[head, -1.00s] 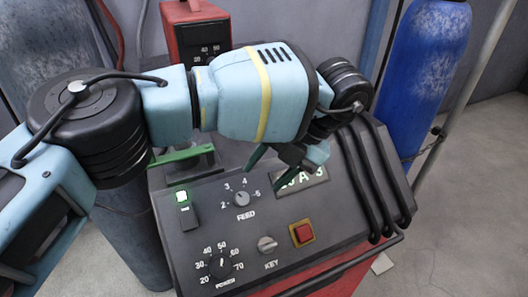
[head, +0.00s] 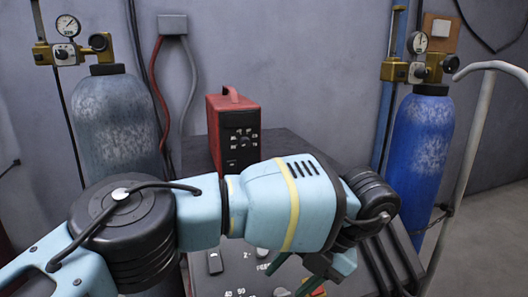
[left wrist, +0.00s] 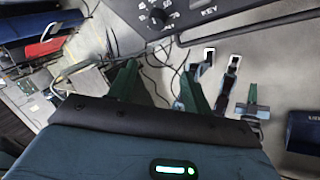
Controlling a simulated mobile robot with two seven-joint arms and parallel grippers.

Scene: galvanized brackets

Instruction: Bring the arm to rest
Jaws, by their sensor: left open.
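My left arm (head: 285,208) reaches in from the left of the head view, light blue with a yellow band, its forearm across the console. My left gripper (head: 308,272) has green fingers, hangs over the console panel and holds nothing that I can see. In the left wrist view the two green fingers of the gripper (left wrist: 159,70) stand apart with nothing between them. My right gripper is in neither view.
A red-and-black box (head: 234,137) stands behind the arm. A grey cylinder (head: 115,128) stands left, a blue cylinder (head: 418,150) right, both near gauges. A pale bent rail (head: 470,130) is at far right. Cables and straps lie on the floor in the wrist view.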

